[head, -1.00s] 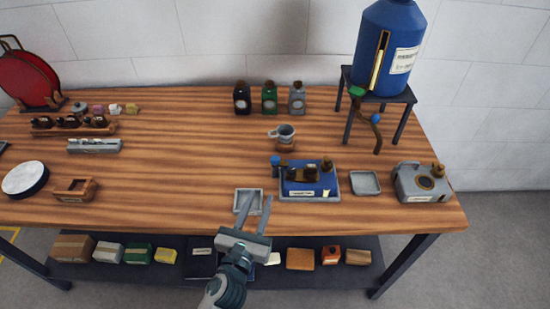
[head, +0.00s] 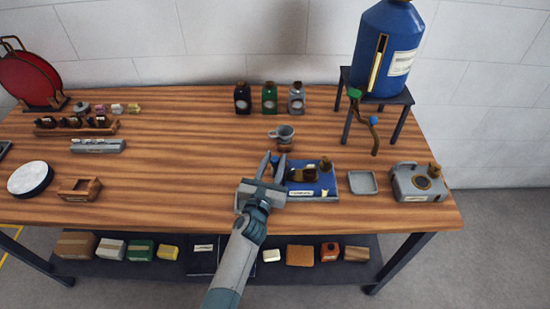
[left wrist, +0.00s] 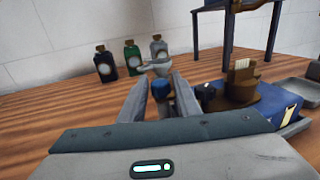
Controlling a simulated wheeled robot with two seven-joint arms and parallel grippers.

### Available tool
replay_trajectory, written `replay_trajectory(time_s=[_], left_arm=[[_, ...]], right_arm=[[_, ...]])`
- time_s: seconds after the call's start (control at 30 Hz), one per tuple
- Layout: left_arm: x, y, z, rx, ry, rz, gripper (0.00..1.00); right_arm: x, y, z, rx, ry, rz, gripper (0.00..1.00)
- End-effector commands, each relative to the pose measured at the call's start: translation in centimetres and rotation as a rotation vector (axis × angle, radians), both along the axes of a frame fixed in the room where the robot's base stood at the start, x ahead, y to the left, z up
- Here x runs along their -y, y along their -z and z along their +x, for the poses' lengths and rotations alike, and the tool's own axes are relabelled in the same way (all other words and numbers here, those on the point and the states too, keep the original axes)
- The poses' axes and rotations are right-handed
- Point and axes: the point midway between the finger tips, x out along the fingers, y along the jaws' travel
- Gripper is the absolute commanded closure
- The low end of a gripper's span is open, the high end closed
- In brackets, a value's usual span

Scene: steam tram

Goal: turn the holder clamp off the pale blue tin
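The blue holder (head: 326,178) lies on a grey tray at the table's front, with brown parts on top and a white label. A blue knob (left wrist: 161,89) shows in the left wrist view, to the left of the holder's brown parts (left wrist: 243,80). My left gripper (head: 274,160) is at the holder's left end. Its fingers are apart, one on each side of the knob in the wrist view (left wrist: 160,97); I cannot tell whether they touch it. I cannot make out a pale blue tin or the clamp's grip on it. My right gripper is out of view.
A small grey cup (head: 281,132) stands just behind the gripper. Three bottles (head: 269,98) are farther back. A square grey dish (head: 363,182) and a grey box (head: 418,184) are to the right. A blue tank (head: 385,50) stands on a black stand.

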Motion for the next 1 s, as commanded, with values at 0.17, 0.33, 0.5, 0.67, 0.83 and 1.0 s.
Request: replay_trajectory(time_s=[0.17, 0.33, 0.5, 0.67, 0.83, 1.0], left_arm=[[0.17, 0.02, 0.74, -0.001, 0.000, -0.001, 0.70], [0.19, 0.01, 0.80, 0.000, 0.000, 0.000, 0.70], [0.19, 0.01, 0.79, 0.000, 0.000, 0.000, 0.85], [0.19, 0.01, 0.78, 0.000, 0.000, 0.000, 1.00], [0.17, -0.03, 0.78, 0.000, 0.006, 0.001, 1.00], [0.16, -0.13, 0.80, 0.001, 0.030, 0.003, 1.00]], right_arm=[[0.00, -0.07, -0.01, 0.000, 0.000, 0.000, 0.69], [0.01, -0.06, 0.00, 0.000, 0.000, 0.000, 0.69], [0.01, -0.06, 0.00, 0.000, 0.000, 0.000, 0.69], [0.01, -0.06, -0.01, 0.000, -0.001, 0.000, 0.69], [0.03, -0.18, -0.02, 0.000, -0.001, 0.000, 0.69], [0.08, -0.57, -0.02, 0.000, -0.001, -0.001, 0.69]])
